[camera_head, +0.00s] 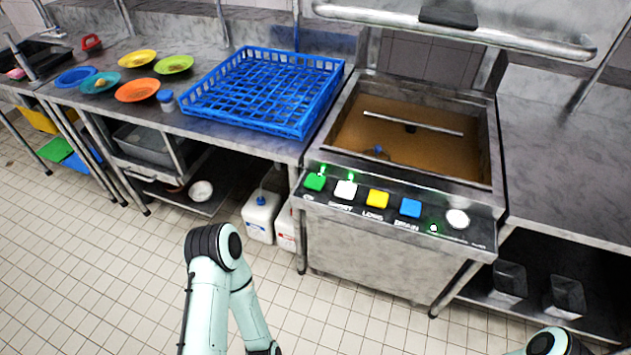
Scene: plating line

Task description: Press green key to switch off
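The green key (315,181) is the leftmost key on the sloped front panel of the steel dishwasher (370,240). A small green light glows just above it. To its right are a white key (346,189), a yellow key (378,198), a blue key (410,207) and a round white knob (457,219). A green light also glows above the white key, and another small one sits low between the blue key and the knob. My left arm is at the bottom centre and part of my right arm is at the bottom right. Neither gripper shows.
A blue rack (310,115) stands on the counter left of the dishwasher. Several coloured plates, such as the orange plate (137,90), lie farther left. The raised hood (455,30) hangs above the brown-looking basin (400,135). White canisters (261,216) stand below. The right counter (565,160) is clear.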

